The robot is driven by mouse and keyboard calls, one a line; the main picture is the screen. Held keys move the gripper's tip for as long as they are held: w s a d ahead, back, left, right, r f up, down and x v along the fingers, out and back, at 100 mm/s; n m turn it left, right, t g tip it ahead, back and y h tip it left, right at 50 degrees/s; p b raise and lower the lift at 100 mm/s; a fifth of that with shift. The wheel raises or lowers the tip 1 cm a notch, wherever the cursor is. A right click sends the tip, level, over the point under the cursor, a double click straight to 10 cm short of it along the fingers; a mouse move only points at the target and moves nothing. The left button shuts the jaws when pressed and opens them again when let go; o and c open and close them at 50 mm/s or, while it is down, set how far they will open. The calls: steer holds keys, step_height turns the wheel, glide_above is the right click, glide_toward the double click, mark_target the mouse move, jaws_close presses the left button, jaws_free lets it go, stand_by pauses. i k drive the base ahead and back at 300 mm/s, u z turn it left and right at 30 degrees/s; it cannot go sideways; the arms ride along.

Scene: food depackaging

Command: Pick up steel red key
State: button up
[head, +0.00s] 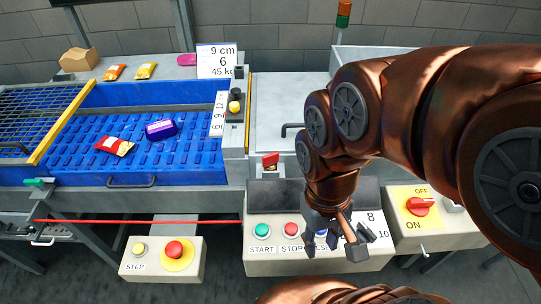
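A small red piece with a metal part below it, which looks like the red key (270,160), stands at the front edge of the steel surface, above the control panel. My gripper (335,246) hangs in front of the control panel (262,264), to the right of and lower than the red piece. Its fingers are spread apart and nothing shows between them; it is open. It is clear of the red piece and partly covers the blue button and its label.
The panel has a green START button (262,231) and a red STOP button (291,230). A red rotary switch (420,206) is at right. A blue conveyor (90,150) with packages lies left. A red cord (150,221) runs along the front, above the STEP box (135,268).

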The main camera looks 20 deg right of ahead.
mark_target(269, 161)
steer(key=u, duration=2.75)
steer(key=k, duration=1.2)
steer(key=z, duration=0.25)
